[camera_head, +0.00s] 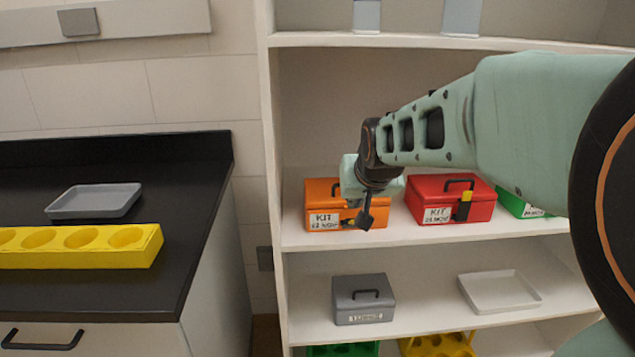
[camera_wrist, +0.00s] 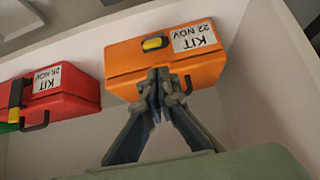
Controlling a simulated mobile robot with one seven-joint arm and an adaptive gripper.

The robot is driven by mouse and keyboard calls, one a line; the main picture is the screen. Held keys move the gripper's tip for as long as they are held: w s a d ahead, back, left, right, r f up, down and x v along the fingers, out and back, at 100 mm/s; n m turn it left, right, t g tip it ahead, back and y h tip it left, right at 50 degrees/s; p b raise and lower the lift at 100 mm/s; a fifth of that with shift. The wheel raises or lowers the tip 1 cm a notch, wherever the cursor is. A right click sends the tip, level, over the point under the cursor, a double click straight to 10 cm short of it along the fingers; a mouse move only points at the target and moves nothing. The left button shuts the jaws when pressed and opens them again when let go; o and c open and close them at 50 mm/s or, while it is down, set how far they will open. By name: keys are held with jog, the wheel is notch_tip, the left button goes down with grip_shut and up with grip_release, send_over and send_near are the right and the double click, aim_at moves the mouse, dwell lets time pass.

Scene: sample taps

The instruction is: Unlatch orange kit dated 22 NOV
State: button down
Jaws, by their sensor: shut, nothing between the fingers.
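The orange kit (camera_head: 318,194) stands on the shelf with its lid down. In the wrist view the orange kit (camera_wrist: 130,63) appears upside down, and its label (camera_wrist: 194,37) reads KIT 22 NOV. Its latch tab (camera_wrist: 155,43), yellow with a black edge, sits low on the front, beside the label and away from the lid seam. My gripper (camera_head: 366,220) is shut and empty in front of the kit's right part. In the wrist view the fingertips (camera_wrist: 160,74) overlap the kit near the lid and partly hide its handle; I cannot tell whether they touch.
A red kit (camera_head: 430,189) stands to the right, its yellow-tipped latch high on its front; a green kit (camera_head: 510,201) is partly behind my arm. The shelf below holds a grey box (camera_head: 350,290) and a white tray (camera_head: 500,291). The shelf's side wall (camera_head: 271,160) is close left.

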jog(key=shift+s, duration=0.75)
jog(key=shift+r, duration=0.15)
jog(key=v, duration=0.7)
jog(key=shift+s+r, duration=0.25)
jog(key=shift+s, duration=0.1)
jog(key=shift+x, duration=3.9)
jog(key=shift+w+a, duration=0.1)
jog(key=shift+r, duration=0.1)
